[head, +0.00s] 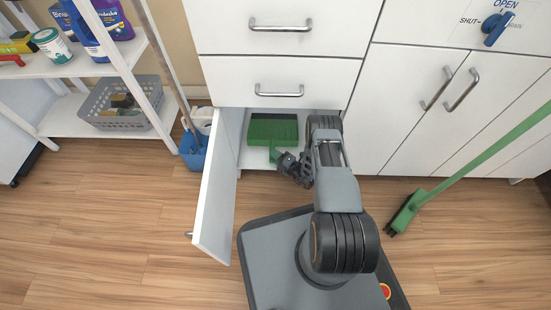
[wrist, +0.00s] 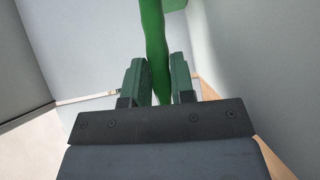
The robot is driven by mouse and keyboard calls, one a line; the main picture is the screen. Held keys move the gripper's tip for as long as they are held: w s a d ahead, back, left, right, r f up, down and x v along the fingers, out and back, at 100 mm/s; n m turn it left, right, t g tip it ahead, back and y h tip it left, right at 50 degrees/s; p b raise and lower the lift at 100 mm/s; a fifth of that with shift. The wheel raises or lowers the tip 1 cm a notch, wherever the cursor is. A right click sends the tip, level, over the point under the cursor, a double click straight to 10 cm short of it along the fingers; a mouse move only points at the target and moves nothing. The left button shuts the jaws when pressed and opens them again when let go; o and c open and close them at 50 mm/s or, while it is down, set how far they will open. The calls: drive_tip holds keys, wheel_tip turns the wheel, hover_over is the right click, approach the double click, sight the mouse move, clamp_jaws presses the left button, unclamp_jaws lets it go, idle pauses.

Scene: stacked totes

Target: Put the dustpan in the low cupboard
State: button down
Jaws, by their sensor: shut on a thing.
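The green dustpan (head: 273,128) is inside the low cupboard (head: 243,155), its wide pan toward the back and its handle toward the front. My gripper (head: 279,158) is at the cupboard opening, shut on the dustpan's handle. In the wrist view the green handle (wrist: 152,40) runs up between the two fingers of my gripper (wrist: 158,78). The cupboard door (head: 215,190) stands wide open on the left. I cannot tell whether the pan touches the cupboard floor.
Closed drawers (head: 278,75) are above the opening. A closed double cupboard (head: 420,120) is on the right, with a green broom (head: 465,175) leaning there.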

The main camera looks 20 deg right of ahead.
idle(0.3)
drive_tip(key=c, duration=1)
unclamp_jaws()
drive_tip(key=shift+f, duration=0.1)
drive_tip(key=shift+o, duration=0.2)
drive_tip(key=p+v, duration=0.2)
drive_tip(key=v, duration=0.5)
drive_tip(key=shift+s+p, duration=0.25)
drive_tip(key=shift+p, duration=0.15)
drive_tip(key=shift+d, duration=0.15)
